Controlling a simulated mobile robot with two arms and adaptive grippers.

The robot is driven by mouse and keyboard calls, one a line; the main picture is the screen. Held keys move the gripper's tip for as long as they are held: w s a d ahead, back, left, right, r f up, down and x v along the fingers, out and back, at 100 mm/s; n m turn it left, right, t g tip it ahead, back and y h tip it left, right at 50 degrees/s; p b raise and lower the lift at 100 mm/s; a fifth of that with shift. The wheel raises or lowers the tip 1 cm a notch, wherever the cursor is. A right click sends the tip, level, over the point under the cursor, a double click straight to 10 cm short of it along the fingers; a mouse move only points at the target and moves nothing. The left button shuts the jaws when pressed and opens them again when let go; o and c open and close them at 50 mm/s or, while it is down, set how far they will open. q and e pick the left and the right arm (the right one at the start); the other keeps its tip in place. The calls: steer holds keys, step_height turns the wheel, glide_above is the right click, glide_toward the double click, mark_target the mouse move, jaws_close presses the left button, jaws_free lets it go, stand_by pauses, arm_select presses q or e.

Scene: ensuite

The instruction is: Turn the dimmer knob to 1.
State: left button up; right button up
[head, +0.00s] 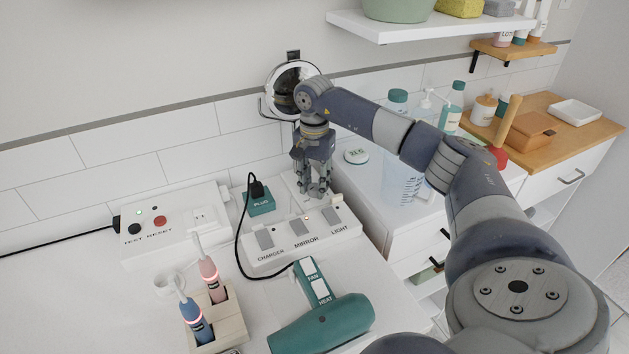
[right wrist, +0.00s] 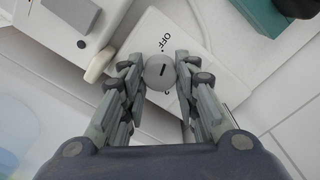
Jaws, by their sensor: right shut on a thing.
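The dimmer knob (right wrist: 159,72) is a small round grey knob with a dark pointer line, on a white plate (right wrist: 186,32). The plate reads OFF above the knob in the right wrist view; another mark just below the knob is partly hidden. My right gripper (right wrist: 160,73) is shut on the knob, one finger on each side. In the head view my right gripper (head: 316,194) points down at the plate (head: 291,181), and the knob is hidden between the fingers. The number 1 cannot be read. My left gripper is not in view.
A switch strip (head: 301,239) labelled charger, mirror and light stands in front of the plate. A teal plug block (head: 259,204) with a black cord is to the left. A round mirror (head: 291,88) is behind my right arm. A teal hair dryer (head: 325,322) lies in front.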

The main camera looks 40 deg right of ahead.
steer(key=m+p, duration=0.1)
steer(key=m, duration=0.2)
steer(key=shift+r+m, duration=0.1)
steer(key=shift+m, duration=0.3)
steer(key=m+p, duration=0.1)
steer(key=m, duration=0.2)
steer(key=shift+m, duration=0.3)
steer(key=m+p, duration=0.1)
steer(key=m, duration=0.5)
steer(key=shift+m, duration=0.3)
steer(key=o, duration=1.1)
steer(key=shift+c, duration=0.2)
